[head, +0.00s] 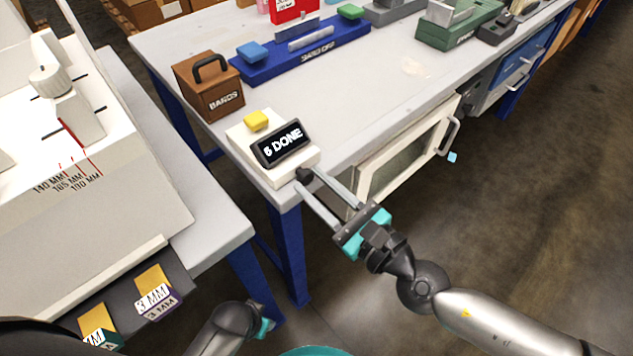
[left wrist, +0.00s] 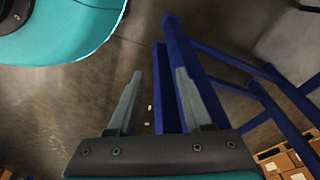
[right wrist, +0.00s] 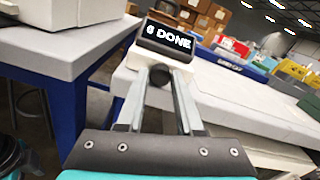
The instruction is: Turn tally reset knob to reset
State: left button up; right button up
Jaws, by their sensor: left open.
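A white tally box (head: 273,173) sits at the near left corner of the workbench. Its black display (head: 283,143) reads "6 DONE", and a yellow button (head: 256,121) is on top. The dark tally reset knob (head: 304,175) is on the box's near side; it also shows in the right wrist view (right wrist: 159,77). My right gripper (head: 308,179) has its fingers on either side of the knob, closed in on it. The knob's pointer and markings cannot be made out. My left gripper (left wrist: 157,75) is open and empty, low over the floor beside blue table legs.
A brown "BANDS" box (head: 209,88) stands behind the tally box. A blue tool base (head: 300,55) is further back. A white-framed cabinet door (head: 408,150) is under the bench, right of my right gripper. A large white machine (head: 90,190) stands at left.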

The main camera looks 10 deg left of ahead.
grip_shut()
jog(key=shift+m, duration=0.3)
jog(key=shift+f+m+b, duration=0.1)
jog(key=shift+m+b, duration=0.25)
jog(key=shift+m, duration=0.95)
pick_arm(q)
jog(key=shift+w+d+r, duration=0.2)
jog(key=shift+w+r, duration=0.05)
jog(key=shift+r, duration=0.3)
jog(key=shift+w+d+r, duration=0.15)
jog(key=shift+w+r, duration=0.05)
jog(key=shift+r, duration=0.35)
pick_arm(e)
jog(key=m, duration=0.2)
jog(key=shift+m, duration=0.3)
